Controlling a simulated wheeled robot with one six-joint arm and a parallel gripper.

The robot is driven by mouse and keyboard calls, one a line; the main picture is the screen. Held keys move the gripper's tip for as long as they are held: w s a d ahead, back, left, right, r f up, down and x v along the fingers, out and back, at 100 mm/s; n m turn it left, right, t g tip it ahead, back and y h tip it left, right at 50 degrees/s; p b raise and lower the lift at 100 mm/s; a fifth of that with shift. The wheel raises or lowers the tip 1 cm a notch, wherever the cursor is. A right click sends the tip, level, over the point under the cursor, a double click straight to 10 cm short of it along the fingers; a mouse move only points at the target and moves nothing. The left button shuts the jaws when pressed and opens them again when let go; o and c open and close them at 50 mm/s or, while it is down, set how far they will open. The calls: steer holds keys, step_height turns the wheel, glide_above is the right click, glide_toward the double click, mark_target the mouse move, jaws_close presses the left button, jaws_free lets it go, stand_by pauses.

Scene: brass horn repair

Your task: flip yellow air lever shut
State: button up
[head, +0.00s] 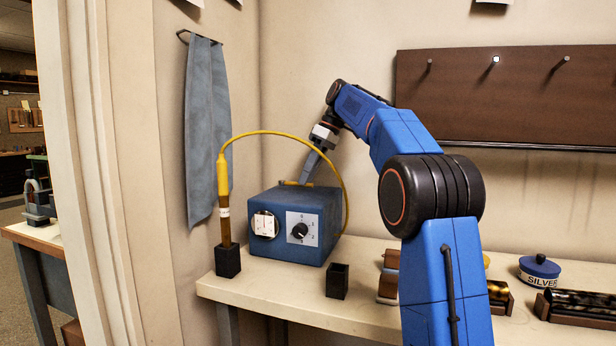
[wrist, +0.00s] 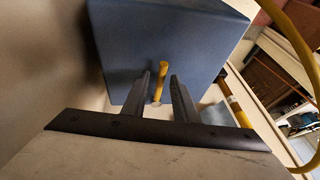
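The yellow lever (wrist: 160,84) is a short bar on the blue box (wrist: 185,35) in the wrist view. In the head view the lever (head: 296,183) shows small at the top of the blue box (head: 300,205), near its back. My gripper (wrist: 160,85) is open, with a dark finger on each side of the lever in the wrist view and a gap between them. In the head view my gripper (head: 308,168) points down at the box top beside the lever. I cannot tell whether a finger touches the lever.
A yellow cable (head: 290,135) arches over the box from a yellow-handled tool in a black holder (head: 228,261). An empty black holder (head: 337,281) stands on the bench (head: 270,298). A blue cloth (head: 205,130) hangs on the wall.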

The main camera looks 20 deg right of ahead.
stand_by(0.3)
steer(key=v, duration=0.7)
steer(key=shift+r, duration=0.15)
steer(key=shift+d, duration=0.15)
steer(key=shift+s, duration=0.15)
